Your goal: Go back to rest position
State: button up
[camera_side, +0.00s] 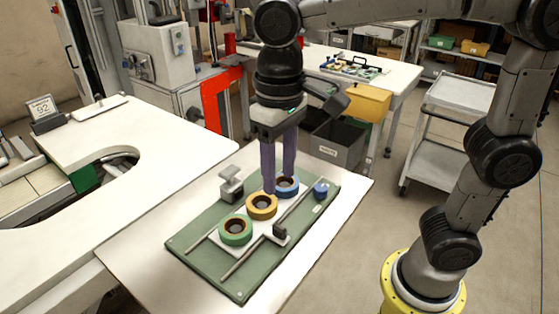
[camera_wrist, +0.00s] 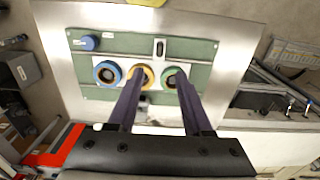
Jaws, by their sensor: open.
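My gripper (camera_side: 279,187) points down above the green board (camera_side: 208,270), with its two purple fingers apart and nothing seen between them. In the wrist view the open gripper (camera_wrist: 153,76) shows over the reels. A green tape reel (camera_side: 236,231), a yellow tape reel (camera_side: 262,206) and a blue tape reel (camera_side: 287,186) stand in a row on the board. The fingers show in front of the blue and yellow reels in the side view. In the wrist view they partly cover the yellow reel (camera_wrist: 149,73). I cannot tell the exact height of the fingertips.
A grey bracket (camera_side: 231,183) stands at the board's left edge, a dark clamp piece (camera_side: 280,231) near the front rail and a blue knob (camera_side: 321,190) at the far right corner. A white table (camera_side: 95,150) and red frame (camera_side: 213,100) lie left, a cart (camera_side: 455,105) right.

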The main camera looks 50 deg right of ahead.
jog(key=shift+r, duration=0.8)
jog(key=s+d+r+m+t, duration=0.2)
jog(key=s+d, duration=0.3)
jog(key=d, duration=0.4)
jog(key=s+d+f+n+t, duration=0.2)
jog(key=s+d+f+t, duration=0.1)
jog(key=f, duration=0.5)
jog(key=shift+s+d+t, duration=0.3)
jog(key=shift+s+d, duration=0.55)
jog(key=shift+s, duration=0.3)
jog(key=shift+r, duration=0.1)
